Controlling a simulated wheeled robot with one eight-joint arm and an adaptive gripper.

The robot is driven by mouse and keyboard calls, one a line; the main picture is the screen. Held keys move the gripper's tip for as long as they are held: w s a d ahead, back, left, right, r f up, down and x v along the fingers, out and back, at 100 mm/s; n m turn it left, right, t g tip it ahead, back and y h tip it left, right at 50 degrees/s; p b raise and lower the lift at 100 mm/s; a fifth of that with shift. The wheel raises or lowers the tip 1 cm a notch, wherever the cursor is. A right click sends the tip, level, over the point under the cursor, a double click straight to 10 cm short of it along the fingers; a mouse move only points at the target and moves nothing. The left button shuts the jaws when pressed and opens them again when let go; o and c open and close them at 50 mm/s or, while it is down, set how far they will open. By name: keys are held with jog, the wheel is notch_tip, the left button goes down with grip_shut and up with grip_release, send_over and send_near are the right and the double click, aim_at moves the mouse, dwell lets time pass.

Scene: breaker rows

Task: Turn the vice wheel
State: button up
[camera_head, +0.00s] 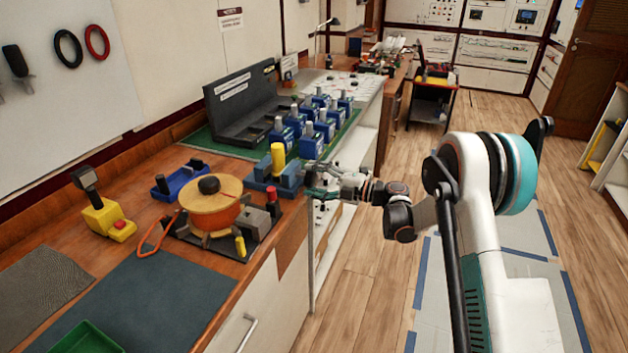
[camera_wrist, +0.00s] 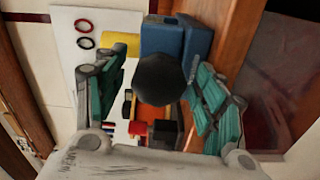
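The blue vice (camera_head: 273,176) stands at the front edge of the wooden bench with a yellow cylinder (camera_head: 278,159) upright in it. The wrist view shows its blue body (camera_wrist: 178,38) at the top. The vice wheel (camera_wrist: 162,78), dark and round, faces the wrist camera between my fingers. In the head view I cannot make the wheel out behind my gripper (camera_head: 316,179), which is at the right end of the vice. My gripper's two green-padded fingers are spread apart on either side of the wheel, with visible gaps. I cannot tell how deep they reach.
An orange spool (camera_head: 212,208) with a black knob sits left of the vice. Several blue blocks with grey posts (camera_head: 310,142) stand behind it on a green mat. A yellow box with a red button (camera_head: 108,219) is at the left. The floor at the right is clear.

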jog(key=v, duration=1.2)
